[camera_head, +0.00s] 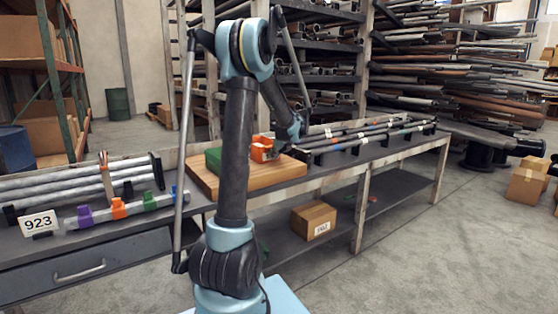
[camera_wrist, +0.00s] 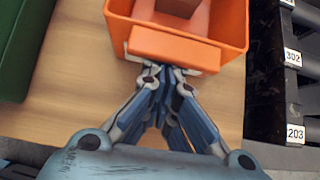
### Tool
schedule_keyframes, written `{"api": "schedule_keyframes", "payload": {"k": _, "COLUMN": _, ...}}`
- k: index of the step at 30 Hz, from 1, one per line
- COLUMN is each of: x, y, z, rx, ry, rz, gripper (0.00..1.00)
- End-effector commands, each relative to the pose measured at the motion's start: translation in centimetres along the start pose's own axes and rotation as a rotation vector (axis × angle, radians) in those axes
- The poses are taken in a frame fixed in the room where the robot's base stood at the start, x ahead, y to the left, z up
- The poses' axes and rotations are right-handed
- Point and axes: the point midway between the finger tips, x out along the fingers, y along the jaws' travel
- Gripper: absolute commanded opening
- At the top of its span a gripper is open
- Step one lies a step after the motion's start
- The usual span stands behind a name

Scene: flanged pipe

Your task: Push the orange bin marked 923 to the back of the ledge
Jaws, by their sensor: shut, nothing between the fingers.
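An orange bin (camera_head: 262,146) sits on a raised wooden ledge (camera_head: 282,174) on the bench; no number can be read on it. In the wrist view the open-topped bin (camera_wrist: 236,30) fills the upper middle, with a brown thing (camera_wrist: 180,8) inside. My gripper (camera_wrist: 160,68) is shut and empty. Its fingertips are at the bin's near face, just under its protruding front lip; whether they touch cannot be told.
A green bin (camera_head: 213,161) sits left of the orange one on the ledge, with a gap between them. To the right, black racks (camera_head: 345,142) hold pipes. Silver pipes (camera_head: 80,182) lie at the left. A cardboard box (camera_head: 313,219) is on the lower shelf.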

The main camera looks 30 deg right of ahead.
Motion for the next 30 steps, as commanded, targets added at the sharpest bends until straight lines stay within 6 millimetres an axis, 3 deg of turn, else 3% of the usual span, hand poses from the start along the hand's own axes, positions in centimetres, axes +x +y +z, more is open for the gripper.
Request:
{"api": "schedule_keyframes", "payload": {"k": 6, "x": 4.3, "y": 0.1, "z": 4.3, "rx": -0.003, "ry": -0.001, "rz": 0.002, "gripper": 0.0}}
{"api": "schedule_keyframes", "payload": {"k": 13, "x": 7.9, "y": 0.1, "z": 7.9, "rx": -0.002, "ry": -0.001, "rz": 0.002, "gripper": 0.0}}
{"api": "schedule_keyframes", "payload": {"k": 18, "x": 8.9, "y": 0.1, "z": 8.9, "rx": 0.0, "ry": 0.0, "rz": 0.0, "gripper": 0.0}}
{"api": "schedule_keyframes", "payload": {"k": 30, "x": 8.9, "y": 0.1, "z": 9.0, "rx": 0.0, "ry": -0.001, "rz": 0.0, "gripper": 0.0}}
